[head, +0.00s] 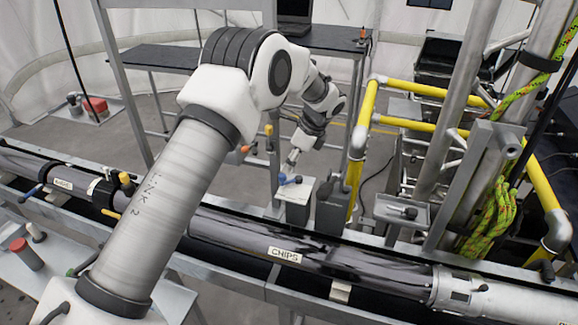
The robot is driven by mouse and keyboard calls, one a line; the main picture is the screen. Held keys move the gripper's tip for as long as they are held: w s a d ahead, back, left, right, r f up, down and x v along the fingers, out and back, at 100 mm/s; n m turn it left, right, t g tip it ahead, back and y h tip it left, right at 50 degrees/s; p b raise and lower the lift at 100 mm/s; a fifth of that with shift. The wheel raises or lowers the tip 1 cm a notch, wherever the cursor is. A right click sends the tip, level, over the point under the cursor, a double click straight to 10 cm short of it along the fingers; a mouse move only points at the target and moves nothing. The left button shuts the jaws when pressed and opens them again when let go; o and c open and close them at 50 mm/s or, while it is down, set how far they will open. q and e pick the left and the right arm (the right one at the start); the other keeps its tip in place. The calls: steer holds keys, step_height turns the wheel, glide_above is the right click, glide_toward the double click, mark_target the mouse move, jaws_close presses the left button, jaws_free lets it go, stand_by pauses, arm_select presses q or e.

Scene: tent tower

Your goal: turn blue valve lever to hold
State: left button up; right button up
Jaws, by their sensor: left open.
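A small blue lever (290,179) sits on top of a pale grey box (296,195) near the middle of the head view. My left arm reaches in from the lower left, and its gripper (291,160) points down just above the blue lever. The left gripper is open; it is small here, and I cannot tell whether its fingers touch the lever. Another blue lever (30,193) is on the pipe at the far left. My right gripper is not in view.
A long dark pipe labelled CHIPS (285,255) crosses the foreground. Yellow piping (362,120) and metal posts stand to the right of the box. An orange-handled lever (245,149) is to its left. A dark shelf (150,58) is behind.

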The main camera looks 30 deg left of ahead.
mark_target(283, 176)
arm_select(q)
steer(key=shift+s+a+f+p, duration=0.35)
steer(key=shift+f, duration=0.25)
steer(key=shift+s+a+f+p, duration=0.35)
steer(key=shift+f, duration=0.2)
steer(key=shift+w+a+f, duration=0.2)
steer(key=shift+f, duration=0.4)
steer(key=shift+w+a+f, duration=0.15)
steer(key=shift+f, duration=0.4)
steer(key=shift+w+f, duration=0.15)
steer(key=shift+f, duration=0.1)
steer(key=shift+s+r, duration=0.25)
jaws_close()
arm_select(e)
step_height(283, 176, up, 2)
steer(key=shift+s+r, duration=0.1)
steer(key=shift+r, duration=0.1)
